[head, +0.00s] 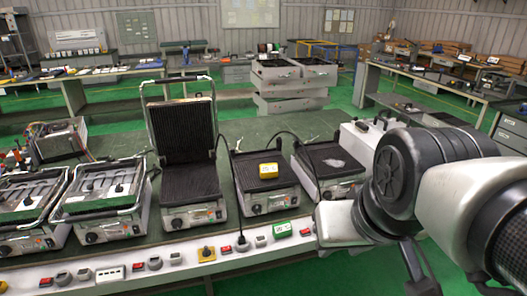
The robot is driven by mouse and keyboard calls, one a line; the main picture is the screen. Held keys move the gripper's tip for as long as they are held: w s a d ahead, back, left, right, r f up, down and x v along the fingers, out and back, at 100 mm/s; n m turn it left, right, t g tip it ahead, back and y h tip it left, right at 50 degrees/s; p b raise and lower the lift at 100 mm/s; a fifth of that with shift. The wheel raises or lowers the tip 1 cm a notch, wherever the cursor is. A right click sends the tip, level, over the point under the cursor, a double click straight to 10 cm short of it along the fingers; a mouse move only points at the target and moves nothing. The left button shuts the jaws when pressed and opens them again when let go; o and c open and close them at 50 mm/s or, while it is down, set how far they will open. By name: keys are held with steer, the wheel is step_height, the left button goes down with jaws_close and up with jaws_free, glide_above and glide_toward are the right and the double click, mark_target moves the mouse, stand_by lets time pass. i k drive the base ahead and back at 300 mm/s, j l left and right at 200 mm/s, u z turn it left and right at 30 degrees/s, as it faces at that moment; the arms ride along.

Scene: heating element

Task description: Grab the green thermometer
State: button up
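The green thermometer (281,230) is a small box with a pale display. It sits on the pale front strip of the bench, below the grills and just left of my arm. A similar yellow device (268,171) lies on the ribbed plate of an open grill behind it. My arm comes in from the right, and its pale end part is close to the right of the green thermometer, with a visible gap. The fingertips cannot be made out, so I cannot tell whether my gripper is open or shut. Nothing is seen held.
Several contact grills stand along the green bench (240,128), one with its lid raised (183,132). Knobs, switches and a yellow switch box (206,253) line the front strip. A light case (364,134) stands behind my arm. Cables run between the grills.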

mark_target(279, 231)
steer(key=i+l+u, duration=0.2)
steer(key=i+l, duration=0.2)
steer(key=i, duration=0.25)
steer(key=i+l+u, duration=0.25)
steer(key=i+l, duration=0.2)
steer(key=i, duration=0.2)
